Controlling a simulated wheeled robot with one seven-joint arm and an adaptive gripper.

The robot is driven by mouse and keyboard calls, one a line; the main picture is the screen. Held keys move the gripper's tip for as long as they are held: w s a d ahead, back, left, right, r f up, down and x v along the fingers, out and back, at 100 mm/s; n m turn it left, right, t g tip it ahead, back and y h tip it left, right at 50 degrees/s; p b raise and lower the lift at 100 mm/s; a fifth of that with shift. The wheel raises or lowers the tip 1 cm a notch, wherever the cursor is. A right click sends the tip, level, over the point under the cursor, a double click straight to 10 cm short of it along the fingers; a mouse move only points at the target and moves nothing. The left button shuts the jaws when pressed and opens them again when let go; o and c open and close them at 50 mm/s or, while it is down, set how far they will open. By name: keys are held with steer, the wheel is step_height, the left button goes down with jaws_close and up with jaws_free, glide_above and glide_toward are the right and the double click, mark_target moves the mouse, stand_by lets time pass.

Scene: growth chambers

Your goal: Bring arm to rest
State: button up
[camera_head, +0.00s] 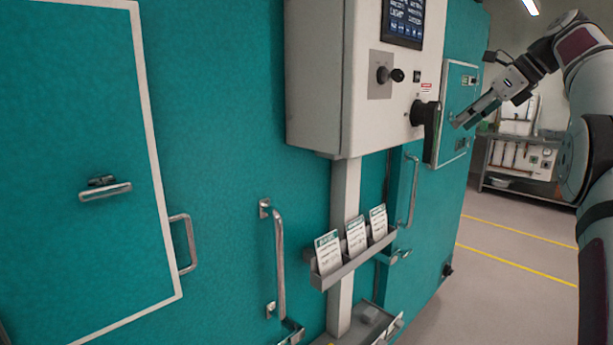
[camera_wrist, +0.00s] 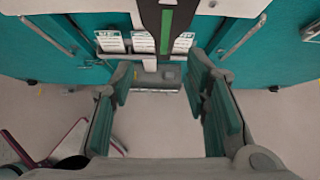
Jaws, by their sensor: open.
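My gripper (camera_head: 470,117) shows at the upper right in the head view, at the end of my bent arm. It is held up in front of the teal chamber wall, to the right of the grey control box (camera_head: 330,80). In the wrist view my gripper (camera_wrist: 165,100) has its two teal-padded fingers wide apart with nothing between them. Beyond the fingers the wrist view shows the card rack, the chamber front and the floor. I cannot tell from the head view how far the fingertips are from the wall.
A card rack (camera_head: 352,264) with several cards sticks out below the control box. A black handle (camera_head: 424,112) and metal door handles (camera_head: 279,260) protrude from the chamber. Open floor (camera_head: 510,270) with yellow lines lies to the right. A bench (camera_head: 530,190) stands at the back.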

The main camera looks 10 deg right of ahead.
steer(key=s+a+r+n+h, duration=0.2)
steer(key=s+a+n, duration=0.45)
steer(key=a, duration=0.45)
steer(key=s+a+f+n+g+h, duration=0.15)
steer(key=s+a+f+n, duration=0.25)
steer(key=s+a+n, duration=0.45)
steer(key=s+a+f+n+h, duration=0.1)
steer(key=s+a+f+n, duration=0.2)
steer(key=s+f+n, duration=0.3)
steer(key=s+a+f+n+h, duration=0.1)
steer(key=s+a+f+n, duration=0.1)
steer(key=s+f+n, duration=0.5)
steer(key=s+f, duration=0.5)
steer(key=s, duration=0.6)
steer(key=shift+a, duration=0.4)
